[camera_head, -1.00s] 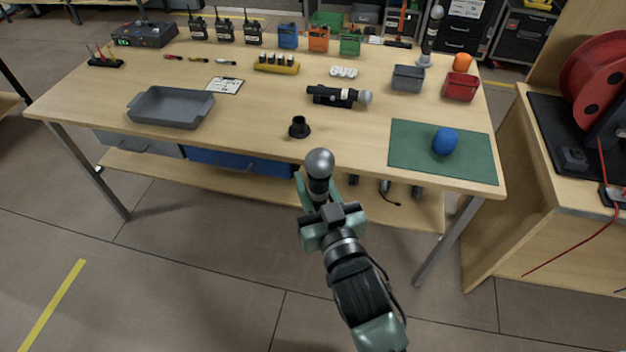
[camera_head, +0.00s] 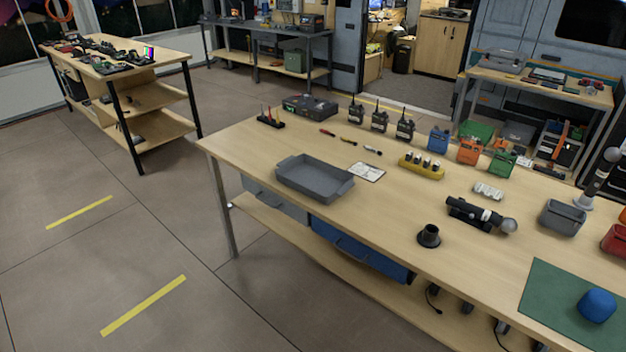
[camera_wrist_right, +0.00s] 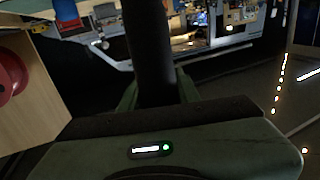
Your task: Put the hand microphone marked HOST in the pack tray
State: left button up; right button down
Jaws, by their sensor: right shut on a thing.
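My right gripper (camera_wrist_right: 155,88) is shut on the dark, round handle of a hand microphone (camera_wrist_right: 150,45), seen in the right wrist view. Its head is out of that frame and no HOST marking can be read. A shallow, empty grey tray (camera_head: 290,182), which looks like the pack tray, sits on the wooden table near its left end. Neither gripper is in the head view. Another microphone (camera_head: 480,214) lies in a black cradle on the table, and one more (camera_head: 600,172) stands upright at the right.
A black round holder (camera_head: 429,236), a white card (camera_head: 367,172) and a yellow battery block (camera_head: 421,167) are on the wooden table (camera_head: 380,205). A grey bin (camera_head: 562,217) and a green mat (camera_head: 555,300) with a blue item are rightward. Floor left of the table is clear.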

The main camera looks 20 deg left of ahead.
aim_at(314, 182)
jog(key=i+j, duration=0.2)
jog(key=j, duration=0.2)
jog(key=i+j, duration=0.15)
jog(key=j, duration=0.2)
jog(key=i+j, duration=0.2)
jog(key=j, duration=0.2)
jog(key=i+j, duration=0.15)
jog(key=j, duration=0.25)
jog(key=i+j, duration=0.2)
jog(key=j, duration=0.15)
jog(key=i+j, duration=0.15)
jog(key=j, duration=0.25)
jog(key=z, duration=0.05)
